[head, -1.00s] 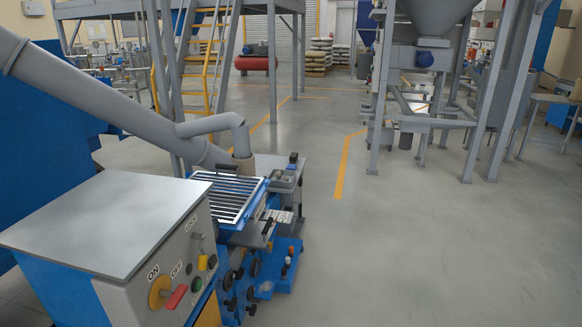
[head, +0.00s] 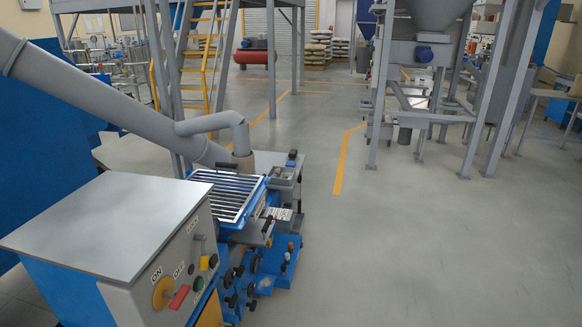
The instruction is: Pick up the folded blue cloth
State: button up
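I cannot make out a folded blue cloth in the head view. Blue surfaces here belong to the machine at the lower left and to the large blue panel (head: 35,150) at the left edge. My gripper is not in view.
A grey control box (head: 130,225) with ON/OFF switches stands close at the lower left. Beside it is a blue machine with a slatted grate (head: 230,195) under a sloping grey pipe (head: 110,100). A grey silo frame (head: 425,100) stands at the right back. The floor (head: 420,240) between is clear.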

aim_at(290, 164)
jog(key=z, duration=0.85)
jog(key=i, duration=4.4)
jog(key=z, duration=0.05)
